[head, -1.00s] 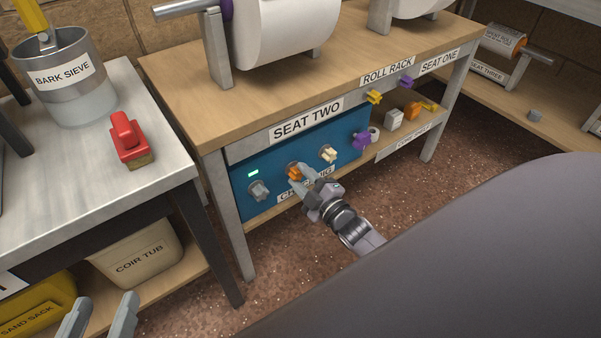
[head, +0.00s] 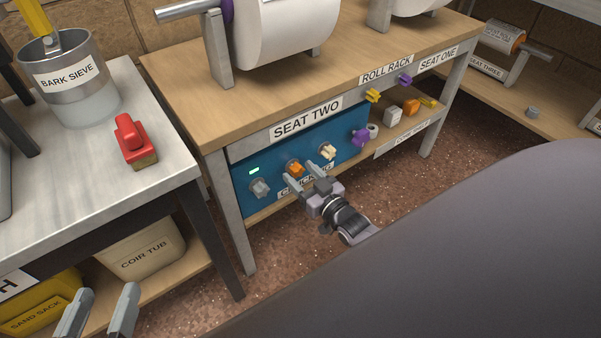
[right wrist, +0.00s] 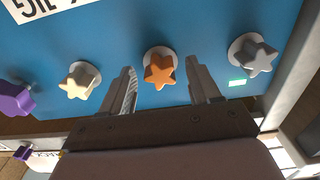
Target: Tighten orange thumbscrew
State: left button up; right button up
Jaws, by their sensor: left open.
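The orange thumbscrew (head: 295,168) is a star-shaped knob on the blue panel (head: 350,128) under the SEAT TWO label. In the right wrist view the orange thumbscrew (right wrist: 160,70) stands between and beyond the fingertips, clear of both. My right gripper (head: 308,165) is open in front of the panel; it also shows in the right wrist view (right wrist: 160,76), empty. My left gripper (head: 106,290) is open and empty at the lower left, far from the panel.
A grey knob (head: 260,187) and a cream knob (head: 328,152) flank the orange one, with a purple knob (head: 361,137) further right. A green light (head: 254,171) glows on the panel. The bench top (head: 190,85) overhangs it. A red-handled tool (head: 131,138) sits on the left table.

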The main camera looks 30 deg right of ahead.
aim_at(300, 173)
dwell(0.4)
jog(key=shift+s+r+p, duration=0.1)
jog(key=shift+s+p, duration=0.4)
jog(key=shift+s, duration=0.1)
jog(key=shift+s+d+p, duration=0.15)
jog(key=shift+s+p, duration=0.45)
jog(key=shift+s, duration=0.8)
jog(key=n, duration=0.2)
jog(key=shift+n, duration=0.4)
jog(key=n, duration=0.2)
jog(key=shift+n, duration=0.4)
jog(key=n, duration=0.6)
jog(key=shift+n, duration=0.3)
